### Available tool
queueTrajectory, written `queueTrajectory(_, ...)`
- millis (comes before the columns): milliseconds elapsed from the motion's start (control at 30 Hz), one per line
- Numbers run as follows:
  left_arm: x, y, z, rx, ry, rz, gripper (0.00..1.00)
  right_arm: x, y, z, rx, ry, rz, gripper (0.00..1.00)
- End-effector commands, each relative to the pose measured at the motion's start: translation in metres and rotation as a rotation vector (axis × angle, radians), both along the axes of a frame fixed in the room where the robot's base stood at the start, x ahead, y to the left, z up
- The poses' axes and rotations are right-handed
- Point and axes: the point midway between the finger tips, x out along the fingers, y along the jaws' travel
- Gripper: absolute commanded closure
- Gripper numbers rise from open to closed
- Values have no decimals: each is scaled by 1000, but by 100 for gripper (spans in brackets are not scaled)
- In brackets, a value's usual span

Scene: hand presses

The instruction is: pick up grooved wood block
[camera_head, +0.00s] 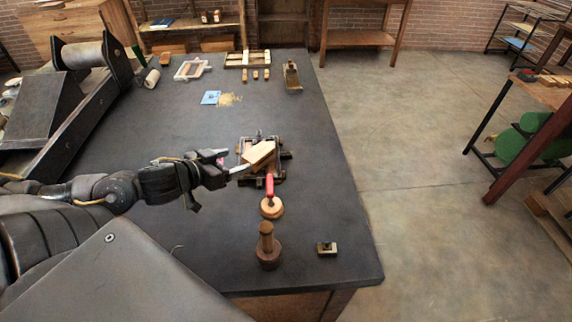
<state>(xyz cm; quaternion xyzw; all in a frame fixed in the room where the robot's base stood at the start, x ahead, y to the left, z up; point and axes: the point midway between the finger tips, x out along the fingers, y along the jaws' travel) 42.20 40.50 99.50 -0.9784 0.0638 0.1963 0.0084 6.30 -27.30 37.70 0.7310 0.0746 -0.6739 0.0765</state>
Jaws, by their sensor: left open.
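A light wood block (260,153), which looks like the grooved wood block, lies at an angle on a dark metal frame (279,168) on the table; its groove is too small to make out. My left gripper (236,163) comes in from the left. It is open, with its fingertips close to the left side of the block and frame. I cannot tell whether a finger touches the block. My right gripper is not in view.
On the dark table (330,195), a red-handled tool (270,203), a wooden hand press (267,248) and a small metal-and-wood piece (327,248) stand near the front. A large roller press (60,95) fills the left. Small wood pieces and a blue card (210,98) lie farther back.

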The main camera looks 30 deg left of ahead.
Motion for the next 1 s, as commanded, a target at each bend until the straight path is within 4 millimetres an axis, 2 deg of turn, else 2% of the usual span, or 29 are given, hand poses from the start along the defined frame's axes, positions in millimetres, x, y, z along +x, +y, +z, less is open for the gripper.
queueTrajectory(267, 8, 0, -2, 11, -7, -3, 29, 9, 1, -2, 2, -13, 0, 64)
queueTrajectory(700, 48, -6, -17, 10, -6, -3, 29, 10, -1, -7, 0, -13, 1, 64)
queueTrajectory(1000, 54, -8, -21, 9, -2, -6, 29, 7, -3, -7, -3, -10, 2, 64)
